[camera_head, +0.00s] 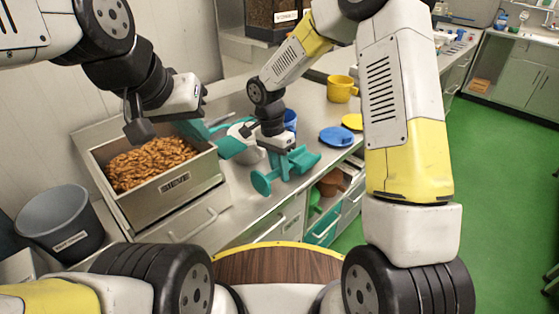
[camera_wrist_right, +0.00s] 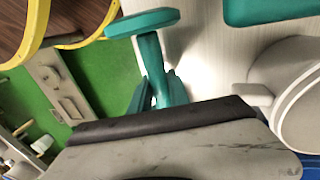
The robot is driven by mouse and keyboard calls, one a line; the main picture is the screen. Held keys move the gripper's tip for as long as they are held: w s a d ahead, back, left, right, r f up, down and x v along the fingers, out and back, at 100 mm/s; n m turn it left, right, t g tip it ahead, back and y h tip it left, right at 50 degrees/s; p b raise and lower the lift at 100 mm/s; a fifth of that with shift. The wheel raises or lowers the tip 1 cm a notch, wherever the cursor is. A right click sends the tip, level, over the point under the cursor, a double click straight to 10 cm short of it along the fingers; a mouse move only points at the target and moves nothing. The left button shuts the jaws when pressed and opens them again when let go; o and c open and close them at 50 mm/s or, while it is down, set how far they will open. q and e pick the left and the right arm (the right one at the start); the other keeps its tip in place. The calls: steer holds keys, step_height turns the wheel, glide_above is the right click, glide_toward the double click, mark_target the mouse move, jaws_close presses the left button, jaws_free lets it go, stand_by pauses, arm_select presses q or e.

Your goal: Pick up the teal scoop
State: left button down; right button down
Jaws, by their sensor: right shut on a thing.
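A teal piece (camera_head: 262,183) with a disc-like end hangs below my right gripper (camera_head: 277,148), over the front edge of the counter. In the right wrist view the same teal piece (camera_wrist_right: 152,55) shows as a bar with a cross-piece, running down to the dark gripper edge. I take it as the teal scoop; my right gripper is shut on it. Another teal part (camera_head: 229,147) lies by the metal bin, and a teal edge (camera_wrist_right: 270,9) shows in the wrist view; whether it belongs to the scoop is unclear. My left gripper (camera_head: 203,94) is above the bin; its fingers are unclear.
A metal bin (camera_head: 175,195) full of brown nuts stands left on the counter, with a grey bucket (camera_head: 62,220) beside it. A white round vessel (camera_head: 243,131), blue plate (camera_head: 337,137), yellow plate (camera_head: 352,121) and yellow mug (camera_head: 341,88) stand near my right arm.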

steer(key=s+a+r, duration=0.2)
steer(key=s+r, duration=0.1)
steer(key=s, duration=1.2)
steer(key=r, duration=0.3)
steer(key=s+r, duration=0.1)
steer(key=shift+d+r, duration=0.2)
steer(key=shift+r, duration=0.15)
steer(key=shift+w, duration=0.15)
